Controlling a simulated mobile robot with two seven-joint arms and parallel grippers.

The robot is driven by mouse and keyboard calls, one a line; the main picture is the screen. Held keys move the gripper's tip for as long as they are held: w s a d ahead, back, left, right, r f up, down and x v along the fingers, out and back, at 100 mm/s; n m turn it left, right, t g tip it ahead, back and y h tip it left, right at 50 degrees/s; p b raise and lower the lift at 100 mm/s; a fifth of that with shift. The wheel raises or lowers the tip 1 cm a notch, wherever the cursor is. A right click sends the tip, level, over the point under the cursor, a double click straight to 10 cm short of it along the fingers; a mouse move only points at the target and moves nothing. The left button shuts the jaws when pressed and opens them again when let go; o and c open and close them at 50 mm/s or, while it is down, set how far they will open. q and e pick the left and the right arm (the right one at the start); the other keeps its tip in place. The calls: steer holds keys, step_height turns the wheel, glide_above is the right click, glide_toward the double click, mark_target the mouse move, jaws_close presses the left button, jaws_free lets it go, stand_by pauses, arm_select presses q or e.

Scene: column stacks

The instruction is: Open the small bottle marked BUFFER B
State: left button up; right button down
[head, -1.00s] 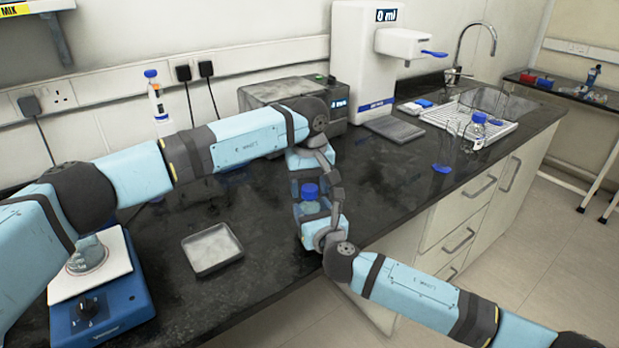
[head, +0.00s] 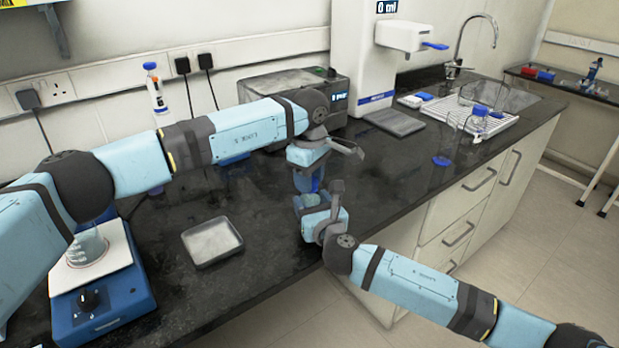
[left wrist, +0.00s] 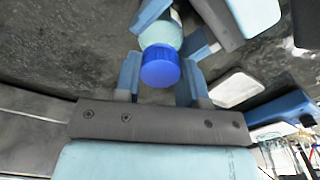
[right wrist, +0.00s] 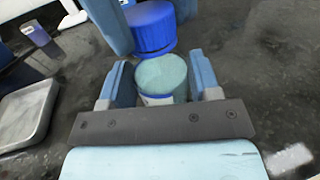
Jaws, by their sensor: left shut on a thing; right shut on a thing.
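The small bottle (right wrist: 160,75) is upright, pale teal with a white label whose words I cannot read. My right gripper (head: 312,203) is shut on its body, also seen in the right wrist view (right wrist: 160,92). The blue cap (right wrist: 152,28) is at the bottle's top, between the fingers of my left gripper (head: 308,178), which is shut on it. The left wrist view shows the cap (left wrist: 160,66) end-on, with the bottle (left wrist: 162,28) behind it. I cannot tell whether the cap is loose.
A grey tray (head: 212,241) lies left of the grippers. A blue hotplate (head: 100,304) bears a beaker (head: 87,247). A grey box-like device (head: 290,85) and a white dispenser (head: 362,55) stand behind. The bench right of the grippers is mostly clear.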

arm_select(q)
steer(key=n, duration=0.8)
steer(key=shift+n, duration=0.3)
steer(key=n, duration=1.2)
steer(key=shift+r+n, duration=0.1)
steer(key=shift+n, duration=0.3)
steer(key=n, duration=1.3)
